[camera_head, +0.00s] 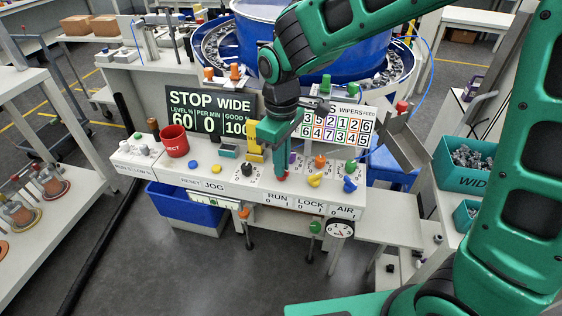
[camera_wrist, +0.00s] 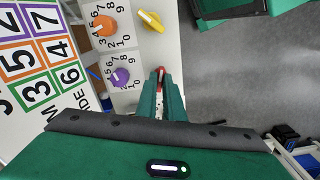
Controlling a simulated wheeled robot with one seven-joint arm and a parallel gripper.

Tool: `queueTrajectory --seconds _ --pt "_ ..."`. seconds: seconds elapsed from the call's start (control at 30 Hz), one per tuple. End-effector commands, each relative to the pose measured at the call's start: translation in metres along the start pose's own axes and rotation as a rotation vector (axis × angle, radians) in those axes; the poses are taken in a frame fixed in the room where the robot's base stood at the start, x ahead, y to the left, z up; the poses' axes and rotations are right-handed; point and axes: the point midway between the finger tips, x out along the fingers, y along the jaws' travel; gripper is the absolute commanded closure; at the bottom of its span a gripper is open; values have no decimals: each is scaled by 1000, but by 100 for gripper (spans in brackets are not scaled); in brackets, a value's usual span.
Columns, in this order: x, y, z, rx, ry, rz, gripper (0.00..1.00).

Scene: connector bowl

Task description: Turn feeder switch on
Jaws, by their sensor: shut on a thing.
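My gripper (camera_head: 278,160) reaches down to the front of the control panel, above the RUN label (camera_head: 277,197). Its fingers are shut on a red switch handle (camera_head: 282,175), whose red tip also shows between the fingers in the wrist view (camera_wrist: 161,71). The fingers hide most of the handle and its 0 and 1 marks, so its setting cannot be told. No label naming a feeder switch is readable beside it. To its right are a yellow switch (camera_head: 314,180) above LOCK and a blue switch (camera_head: 349,185) above AIR.
Orange (camera_head: 320,161) and green (camera_head: 350,166) dials stand behind the switches; a purple dial (camera_wrist: 120,77) is close to my fingers in the wrist view. A black dial (camera_head: 247,169) and red cup (camera_head: 174,141) stand left. A display (camera_head: 208,111) reads STOP, WIDE. A blue bowl feeder (camera_head: 345,62) is behind.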

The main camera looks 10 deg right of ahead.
Motion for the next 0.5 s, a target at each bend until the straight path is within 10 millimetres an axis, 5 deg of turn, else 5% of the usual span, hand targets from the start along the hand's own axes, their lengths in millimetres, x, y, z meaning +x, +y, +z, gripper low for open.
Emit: queueTrajectory --seconds 0.5 --pt "-3 4 -4 404 14 5 100"
